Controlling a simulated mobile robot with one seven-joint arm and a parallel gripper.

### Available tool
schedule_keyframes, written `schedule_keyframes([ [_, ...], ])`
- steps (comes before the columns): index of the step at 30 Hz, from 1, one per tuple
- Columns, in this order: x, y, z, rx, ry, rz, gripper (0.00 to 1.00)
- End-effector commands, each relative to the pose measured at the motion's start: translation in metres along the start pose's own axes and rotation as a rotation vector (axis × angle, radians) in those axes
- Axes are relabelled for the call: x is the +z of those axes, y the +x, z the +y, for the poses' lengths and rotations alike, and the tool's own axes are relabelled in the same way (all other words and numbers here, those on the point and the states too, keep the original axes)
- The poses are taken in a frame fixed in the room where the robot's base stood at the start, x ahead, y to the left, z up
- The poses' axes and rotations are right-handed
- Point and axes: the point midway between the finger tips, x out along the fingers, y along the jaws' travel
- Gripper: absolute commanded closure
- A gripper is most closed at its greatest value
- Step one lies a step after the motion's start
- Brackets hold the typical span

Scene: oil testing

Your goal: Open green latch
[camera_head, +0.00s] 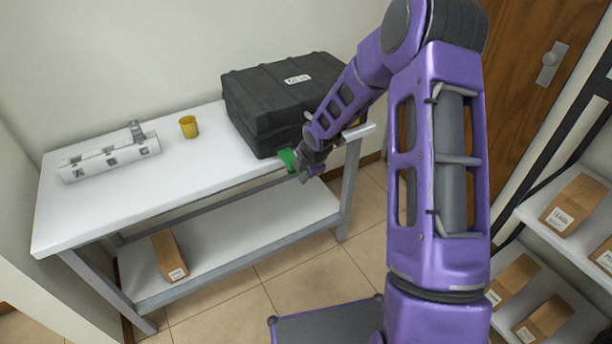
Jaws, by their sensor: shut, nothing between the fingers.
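A closed black case (258,108) stands at the right end of the white table. A green latch (288,159) shows low on the front side of the case, at the table's front edge. My gripper (303,175) is at the green latch, just to its right and in front of it. It is shut, with nothing held. The gripper is small in view, and whether its fingertips touch the latch cannot be told. My purple arm hides the right part of the case.
A yellow cup (189,126) and a white cylindrical device (110,158) stand on the table (150,195). A cardboard box (168,255) lies on the lower shelf. Shelves (560,228) with several boxes stand at right, near a wooden door (530,60).

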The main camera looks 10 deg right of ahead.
Motion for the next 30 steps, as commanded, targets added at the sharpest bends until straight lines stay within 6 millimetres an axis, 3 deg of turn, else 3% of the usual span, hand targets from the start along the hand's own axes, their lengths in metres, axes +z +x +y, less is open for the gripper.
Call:
schedule_keyframes([
  [2,-0.002,-0.003,-0.003,-0.002,-0.001,-0.001,1.0],
  [9,-0.002,-0.034,-0.051,-0.003,0.001,-0.001,1.0],
  [15,-0.001,-0.049,-0.076,-0.003,0.0,-0.001,1.0],
  [30,-0.002,-0.054,-0.085,-0.002,0.0,0.0,1.0],
])
